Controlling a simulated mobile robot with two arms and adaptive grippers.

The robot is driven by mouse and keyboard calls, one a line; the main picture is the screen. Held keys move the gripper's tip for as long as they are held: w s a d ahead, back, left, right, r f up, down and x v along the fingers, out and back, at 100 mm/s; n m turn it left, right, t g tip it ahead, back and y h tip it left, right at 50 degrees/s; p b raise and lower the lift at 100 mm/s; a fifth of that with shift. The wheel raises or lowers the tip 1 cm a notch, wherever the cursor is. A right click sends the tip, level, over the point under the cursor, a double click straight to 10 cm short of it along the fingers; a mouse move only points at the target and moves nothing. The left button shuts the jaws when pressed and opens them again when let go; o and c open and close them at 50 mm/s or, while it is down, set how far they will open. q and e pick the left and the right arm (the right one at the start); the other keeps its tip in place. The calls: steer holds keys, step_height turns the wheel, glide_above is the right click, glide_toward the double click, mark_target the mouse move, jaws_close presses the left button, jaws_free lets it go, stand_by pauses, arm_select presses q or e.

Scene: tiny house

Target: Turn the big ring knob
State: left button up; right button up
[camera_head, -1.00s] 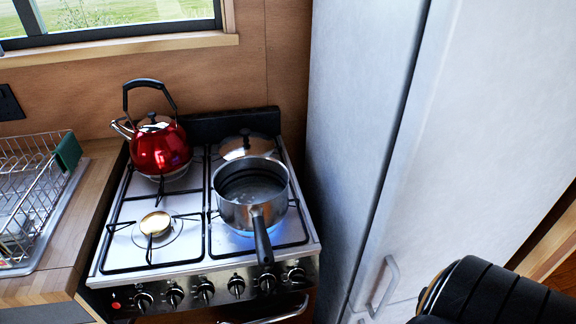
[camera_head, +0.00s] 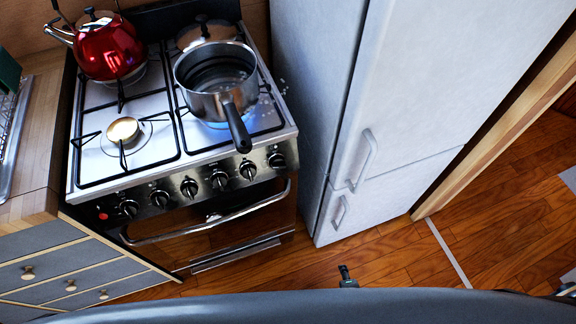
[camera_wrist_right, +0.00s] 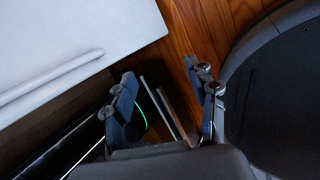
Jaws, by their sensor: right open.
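The stove (camera_head: 150,180) has a row of several black-and-silver knobs (camera_head: 189,188) along its front panel, with a red button (camera_head: 102,216) at the left end. I cannot tell which is the big ring knob. A steel pot (camera_head: 215,95) stands on the front right burner, over a blue flame (camera_head: 218,125). My right gripper (camera_wrist_right: 164,82) is open and empty in the right wrist view, above the floor and apart from the knobs. My left gripper is not in view.
A red kettle (camera_head: 105,45) stands at the back left of the stove. The oven handle (camera_head: 205,222) juts out below the knobs. A white fridge (camera_head: 420,70) stands to the right. Wooden floor (camera_head: 400,255) is clear in front. Drawers (camera_head: 65,275) are at the left.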

steer(key=w+a+r+n+t+y, duration=0.1)
steer(key=w+a+r+n+t, duration=0.5)
steer(key=r, duration=0.5)
steer(key=n+t+y+b, duration=0.25)
steer(key=n+t, duration=0.25)
steer(key=n, duration=0.4)
glide_toward(280, 167)
steer(key=shift+y, duration=0.35)
steer(key=w+p, duration=0.1)
steer(key=w, duration=0.1)
steer(key=w+p, duration=0.1)
steer(key=w, duration=0.2)
steer(key=w+a+p, duration=0.1)
steer(key=w, duration=0.1)
steer(key=shift+w+f, duration=0.2)
steer(key=shift+w+a, duration=0.2)
steer(key=shift+w, duration=0.5)
steer(key=shift+c, duration=0.4)
steer(key=c, duration=1.1)
